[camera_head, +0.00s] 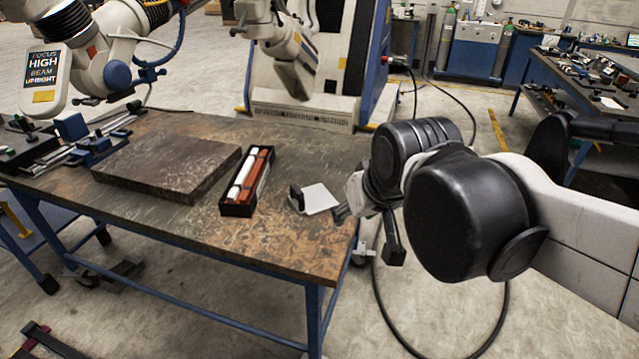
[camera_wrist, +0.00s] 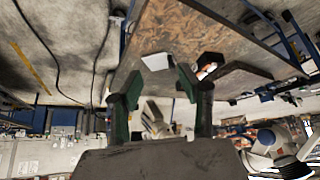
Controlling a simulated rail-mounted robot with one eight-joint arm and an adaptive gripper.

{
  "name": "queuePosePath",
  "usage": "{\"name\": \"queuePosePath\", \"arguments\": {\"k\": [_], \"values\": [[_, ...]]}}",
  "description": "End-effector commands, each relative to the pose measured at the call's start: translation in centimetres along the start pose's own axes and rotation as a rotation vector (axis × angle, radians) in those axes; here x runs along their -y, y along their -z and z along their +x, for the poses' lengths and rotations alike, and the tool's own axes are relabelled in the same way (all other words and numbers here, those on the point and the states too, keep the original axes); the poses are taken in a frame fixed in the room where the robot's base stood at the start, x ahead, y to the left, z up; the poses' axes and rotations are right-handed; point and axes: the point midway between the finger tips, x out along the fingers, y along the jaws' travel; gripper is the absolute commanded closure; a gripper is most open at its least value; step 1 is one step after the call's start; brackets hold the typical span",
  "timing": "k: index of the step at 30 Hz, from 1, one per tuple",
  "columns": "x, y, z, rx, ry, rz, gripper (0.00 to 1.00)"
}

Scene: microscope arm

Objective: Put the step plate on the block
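The step plate (camera_head: 321,199) is a small, pale, flat square near the right end of the table. A dark upright piece shows at its left edge in the head view; I cannot tell whether it is a fingertip. The plate also shows in the wrist view (camera_wrist: 157,62), just beyond my fingertips. My gripper (camera_wrist: 160,86) is open and empty, its two dark green fingers spread wide. In the head view my gripper (camera_head: 341,212) is close to the plate's right side; contact cannot be told. The block (camera_head: 165,165) is a broad, dark, flat slab left of centre on the table.
A black box (camera_head: 239,208) holding a white and a reddish cylinder stands between block and plate. Blue clamps and metal rods (camera_head: 85,145) lie at the table's left end. A white arm (camera_head: 85,55) overhangs the far left. The table (camera_head: 270,250) is bare in front.

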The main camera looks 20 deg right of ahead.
Motion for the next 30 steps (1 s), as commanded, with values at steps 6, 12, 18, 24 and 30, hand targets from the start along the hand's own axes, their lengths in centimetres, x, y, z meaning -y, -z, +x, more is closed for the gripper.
{"name": "queuePosePath", "arguments": {"k": [6,12,18,24,30], "values": [[-0.1,-4.7,-1.0,-0.029,-0.009,0.02,0.63],[-0.2,-6.4,-1.2,-0.04,-0.011,0.029,0.6],[-0.2,-6.4,-1.2,-0.042,-0.011,0.029,0.6],[-0.2,-6.4,-1.2,-0.041,-0.011,0.029,0.6],[0.1,-5.1,-1.1,-0.039,-0.006,0.021,0.6]]}}
